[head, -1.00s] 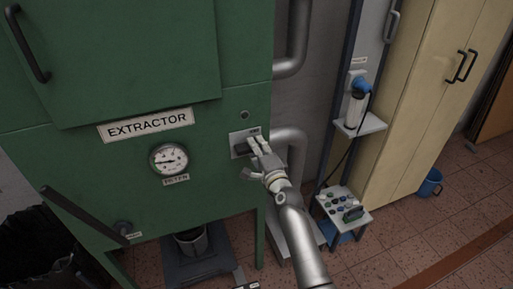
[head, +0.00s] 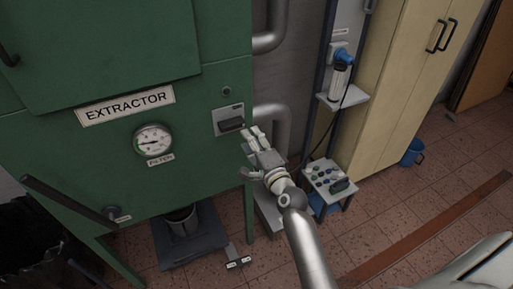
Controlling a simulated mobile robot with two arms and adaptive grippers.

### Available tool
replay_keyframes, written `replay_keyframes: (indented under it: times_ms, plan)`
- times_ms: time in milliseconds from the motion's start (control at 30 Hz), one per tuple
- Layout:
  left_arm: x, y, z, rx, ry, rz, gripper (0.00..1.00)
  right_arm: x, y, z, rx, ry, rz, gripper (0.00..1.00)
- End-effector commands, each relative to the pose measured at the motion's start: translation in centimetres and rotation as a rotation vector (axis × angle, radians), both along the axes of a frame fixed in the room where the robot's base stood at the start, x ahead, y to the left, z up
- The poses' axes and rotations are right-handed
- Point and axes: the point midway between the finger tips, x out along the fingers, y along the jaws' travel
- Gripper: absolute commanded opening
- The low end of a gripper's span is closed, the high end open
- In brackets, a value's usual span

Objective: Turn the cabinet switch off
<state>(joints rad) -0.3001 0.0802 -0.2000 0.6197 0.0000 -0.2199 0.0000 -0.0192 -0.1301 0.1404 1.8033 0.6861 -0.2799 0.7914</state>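The cabinet switch (head: 231,125) is a dark rocker on a pale metal plate, on the right part of the green extractor cabinet's front (head: 190,95). In the head view its dark part sticks out at the lower edge of the plate. I cannot read any marking on it. My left gripper is not in view.
A round gauge (head: 153,140) sits left of the switch, above a dark lever bar (head: 68,206). Grey pipes (head: 272,118) run beside the cabinet. A small stand with knobs (head: 328,180) and a beige cupboard (head: 400,90) are at right.

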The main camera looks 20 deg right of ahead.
Motion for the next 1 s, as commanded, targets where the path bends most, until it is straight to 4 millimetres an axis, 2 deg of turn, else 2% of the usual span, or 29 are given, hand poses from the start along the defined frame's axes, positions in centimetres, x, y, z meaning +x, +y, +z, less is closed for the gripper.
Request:
replay_keyframes:
  times_ms: [100,300,833,933,1000]
  plan:
    - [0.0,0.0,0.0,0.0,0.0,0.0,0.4,-1.7,0.0,0.0,0.0,0.001,0.0,0.38]
    - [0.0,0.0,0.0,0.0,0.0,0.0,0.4,-3.0,-0.1,0.0,0.001,0.0,0.001,0.38]
    - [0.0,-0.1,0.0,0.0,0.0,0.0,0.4,-3.1,-0.1,-0.1,-0.001,0.001,0.001,0.38]
    - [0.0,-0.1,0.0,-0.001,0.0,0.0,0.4,-3.1,0.2,-1.5,-0.026,0.029,0.006,0.38]
    - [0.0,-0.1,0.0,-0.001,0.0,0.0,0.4,-3.2,0.7,-4.1,-0.072,0.077,0.02,0.38]
